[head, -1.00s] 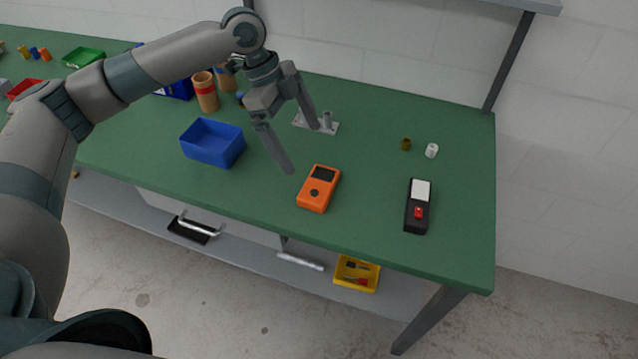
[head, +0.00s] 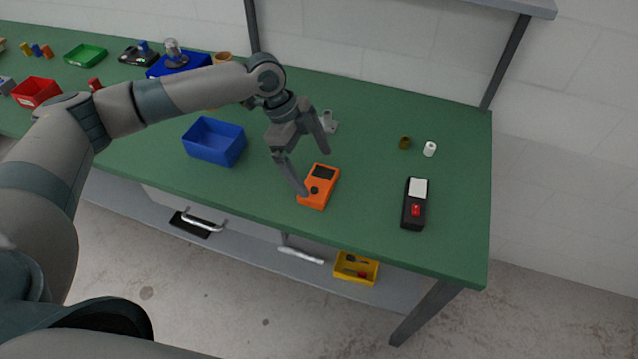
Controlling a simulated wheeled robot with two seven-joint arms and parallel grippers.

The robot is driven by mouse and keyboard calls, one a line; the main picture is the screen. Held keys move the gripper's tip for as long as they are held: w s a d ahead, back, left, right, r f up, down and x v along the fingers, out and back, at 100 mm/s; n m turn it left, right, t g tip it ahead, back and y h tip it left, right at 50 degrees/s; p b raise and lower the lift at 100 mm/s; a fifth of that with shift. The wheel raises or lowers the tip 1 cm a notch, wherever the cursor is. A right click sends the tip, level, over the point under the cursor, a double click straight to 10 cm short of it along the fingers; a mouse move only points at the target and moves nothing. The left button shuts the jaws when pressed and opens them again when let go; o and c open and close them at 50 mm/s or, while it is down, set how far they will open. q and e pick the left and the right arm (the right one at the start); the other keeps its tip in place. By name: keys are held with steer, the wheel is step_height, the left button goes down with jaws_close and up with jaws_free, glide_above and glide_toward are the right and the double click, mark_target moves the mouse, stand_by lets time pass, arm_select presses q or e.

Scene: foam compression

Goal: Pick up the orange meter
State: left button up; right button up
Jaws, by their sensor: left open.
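The orange meter (head: 322,188) lies on the green bench top near its front edge, with a dark screen and a dark round knob facing up. My left gripper (head: 315,173) is open above the meter. One finger overlaps the meter's left edge in the picture, and the other points down behind its far end. Nothing is between the fingers, and I cannot tell whether a finger touches the meter. My right gripper is not in view.
A black device with a red button (head: 414,204) lies to the right. A blue bin (head: 214,141) stands to the left. A brown cylinder (head: 405,142) and a white cylinder (head: 430,148) stand farther back.

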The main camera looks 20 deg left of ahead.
mark_target(317, 181)
arm_select(q)
steer(key=shift+f+p, duration=0.3)
steer(key=p+x, duration=0.1)
steer(key=x, duration=0.2)
steer(key=shift+s+a+p, duration=0.1)
steer(key=shift+a+p, duration=0.15)
steer(key=shift+p, duration=0.1)
steer(key=shift+d+f, duration=0.2)
steer(key=shift+f, duration=0.45)
steer(key=c, duration=0.9)
